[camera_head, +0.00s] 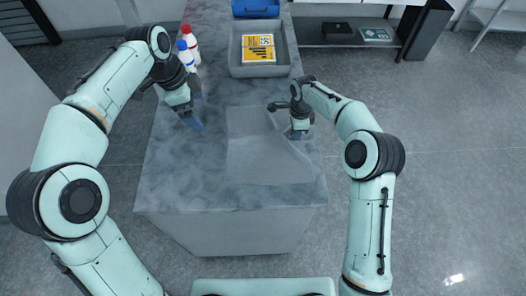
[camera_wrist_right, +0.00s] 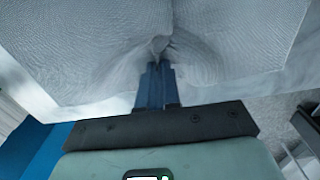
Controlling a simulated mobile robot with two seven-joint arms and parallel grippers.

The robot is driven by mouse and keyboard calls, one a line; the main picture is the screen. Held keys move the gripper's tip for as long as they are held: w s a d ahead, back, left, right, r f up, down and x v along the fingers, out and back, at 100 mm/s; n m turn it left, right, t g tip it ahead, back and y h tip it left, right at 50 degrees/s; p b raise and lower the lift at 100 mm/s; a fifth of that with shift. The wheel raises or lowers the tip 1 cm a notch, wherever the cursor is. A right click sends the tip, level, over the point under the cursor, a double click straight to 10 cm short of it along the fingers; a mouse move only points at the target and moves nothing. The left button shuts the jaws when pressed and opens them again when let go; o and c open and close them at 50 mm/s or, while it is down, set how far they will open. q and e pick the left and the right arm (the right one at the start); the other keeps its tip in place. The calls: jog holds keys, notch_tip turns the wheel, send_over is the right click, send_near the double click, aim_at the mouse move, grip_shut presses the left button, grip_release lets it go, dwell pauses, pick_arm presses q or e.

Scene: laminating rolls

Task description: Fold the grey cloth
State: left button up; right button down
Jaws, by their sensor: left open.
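The grey cloth (camera_head: 262,160) lies on the right half of the grey counter in the head view, much the same colour as the top. My right gripper (camera_head: 298,134) is at the cloth's right side. In the right wrist view its blue fingers (camera_wrist_right: 155,75) are together, with the cloth (camera_wrist_right: 85,50) pinched and creased at their tips. My left gripper (camera_head: 196,122) is open and empty over the counter, left of the cloth and apart from it.
The counter (camera_head: 185,180) is bare left of the cloth. A grey tray (camera_head: 236,62) with a yellow-labelled pack (camera_head: 258,48) stands behind the cloth. Two white bottles with a red cap (camera_head: 190,42) and a blue cap (camera_head: 186,57) stand near my left arm. A blue box (camera_head: 255,8) is at the far end.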

grip_release()
dwell(0.5)
jog(key=shift+r, duration=2.75)
